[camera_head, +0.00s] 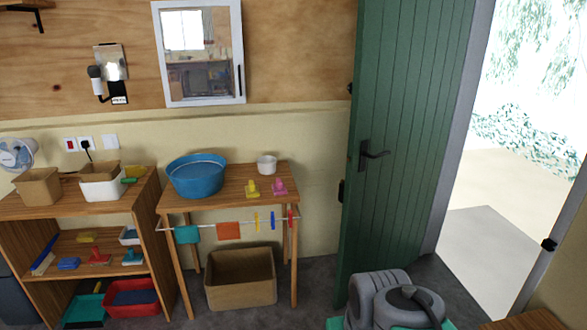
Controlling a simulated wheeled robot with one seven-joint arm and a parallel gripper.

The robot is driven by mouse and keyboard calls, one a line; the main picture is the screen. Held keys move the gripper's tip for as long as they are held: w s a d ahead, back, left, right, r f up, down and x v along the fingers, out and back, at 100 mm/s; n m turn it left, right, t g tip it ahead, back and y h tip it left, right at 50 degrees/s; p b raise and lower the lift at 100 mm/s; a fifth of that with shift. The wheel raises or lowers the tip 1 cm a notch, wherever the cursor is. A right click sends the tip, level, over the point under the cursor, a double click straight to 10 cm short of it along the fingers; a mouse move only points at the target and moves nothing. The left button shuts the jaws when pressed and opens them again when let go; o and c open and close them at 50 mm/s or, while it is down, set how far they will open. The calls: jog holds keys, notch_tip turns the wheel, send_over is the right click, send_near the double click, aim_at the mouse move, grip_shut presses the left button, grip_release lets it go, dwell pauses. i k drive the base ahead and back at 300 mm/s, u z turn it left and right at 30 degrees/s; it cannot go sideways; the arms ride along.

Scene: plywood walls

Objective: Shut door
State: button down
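The green plank door (408,130) stands open at the centre right. Its dark lever handle (374,154) is near the left edge of the door, and its right edge meets the grey door frame (460,130). The open doorway (505,190) to its right shows bright ground and foliage outside. My gripper cannot be made out, and nothing is seen touching the door or handle.
A wooden table (222,196) with a blue basin (197,176) stands left of the door, a cardboard box (240,279) beneath it. A wooden shelf (146,215) is further left. A mirror cabinet (199,52) hangs above. Grey floor shows between table and door. A wooden surface (530,320) is at bottom right.

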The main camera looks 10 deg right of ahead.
aim_at(410, 55)
jog(key=u, duration=0.05)
jog(key=i, duration=2.55)
jog(key=u, duration=1.45)
